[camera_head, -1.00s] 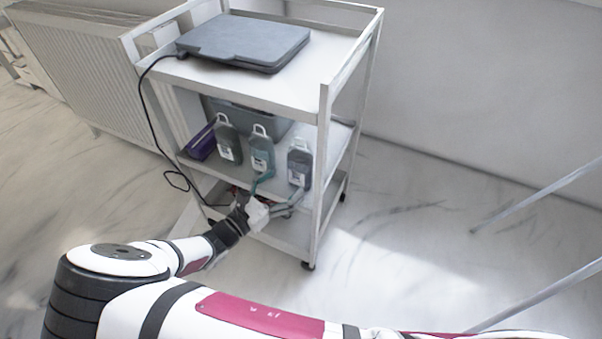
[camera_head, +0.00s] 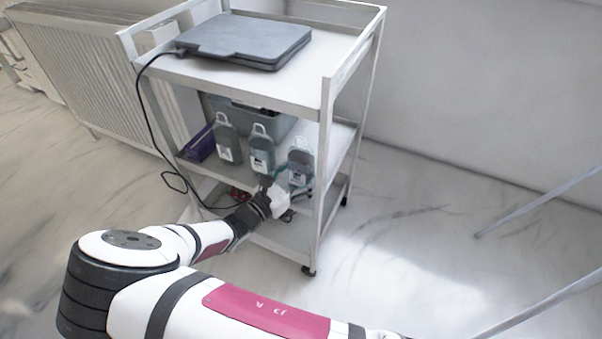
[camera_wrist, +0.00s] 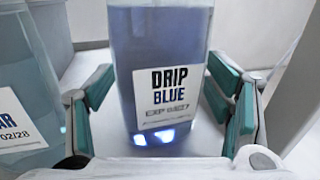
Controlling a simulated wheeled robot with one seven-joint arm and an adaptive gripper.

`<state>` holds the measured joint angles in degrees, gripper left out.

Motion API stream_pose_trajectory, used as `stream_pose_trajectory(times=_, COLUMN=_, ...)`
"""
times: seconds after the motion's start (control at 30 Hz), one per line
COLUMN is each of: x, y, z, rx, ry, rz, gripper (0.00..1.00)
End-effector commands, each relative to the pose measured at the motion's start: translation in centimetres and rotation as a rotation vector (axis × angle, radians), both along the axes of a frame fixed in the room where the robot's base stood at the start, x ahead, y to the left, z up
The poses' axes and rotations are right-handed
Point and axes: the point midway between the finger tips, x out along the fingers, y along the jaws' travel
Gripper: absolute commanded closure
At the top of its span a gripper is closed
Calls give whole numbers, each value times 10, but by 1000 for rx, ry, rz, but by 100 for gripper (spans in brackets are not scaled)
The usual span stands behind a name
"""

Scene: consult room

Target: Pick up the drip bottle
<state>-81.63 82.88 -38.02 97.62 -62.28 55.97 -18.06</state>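The drip bottle (camera_wrist: 160,55), labelled "DRIP BLUE", fills the middle of the wrist view, upright and bluish. In the head view it appears to be the rightmost bottle (camera_head: 300,162) on the trolley's middle shelf. My gripper (camera_wrist: 165,85) is open, its green-padded fingers on either side of the bottle's lower part. Contact is not clear; a gap shows on the right. In the head view my gripper (camera_head: 290,182) reaches in at the front edge of the shelf, its fingers partly blending with the bottles.
Two similar bottles (camera_head: 262,150) (camera_head: 228,145) stand to the left, one close beside my left finger. A grey bin (camera_head: 270,121) is behind, a purple box (camera_head: 199,146) at left. The trolley's post (camera_head: 321,165) is close on the right. A black cable hangs at left.

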Motion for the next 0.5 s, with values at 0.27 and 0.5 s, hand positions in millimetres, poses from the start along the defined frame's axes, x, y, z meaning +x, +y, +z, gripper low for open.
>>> stream_pose_trajectory(times=0.27, x=0, y=0, z=0, rx=-1, ry=-1, rz=0, gripper=79)
stream_pose_trajectory(times=0.5, x=0, y=0, z=2, rx=-1, ry=-1, rz=0, gripper=79)
